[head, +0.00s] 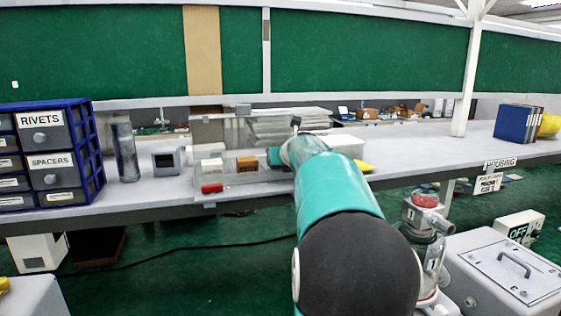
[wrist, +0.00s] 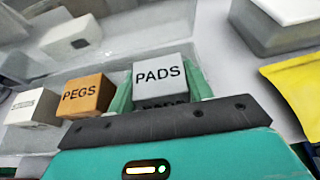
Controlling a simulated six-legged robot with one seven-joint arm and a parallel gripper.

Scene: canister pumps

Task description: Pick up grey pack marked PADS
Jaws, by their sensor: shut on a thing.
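The grey pack marked PADS (wrist: 160,74) sits between the two green fingers of my gripper (wrist: 160,88) in the wrist view, its lettering facing the camera. The gripper is shut on it, one finger against each side. In the head view my gripper (head: 275,157) is over the bench at the clear-walled holder, and I cannot make out the grey pack there. Whether the pack's underside still touches the surface cannot be seen.
An orange block marked PEGS (wrist: 86,95) stands just left of the pack, with a white block (wrist: 33,107) beyond it. A yellow packet (wrist: 297,90) and a grey-white box (wrist: 285,22) lie to the right.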

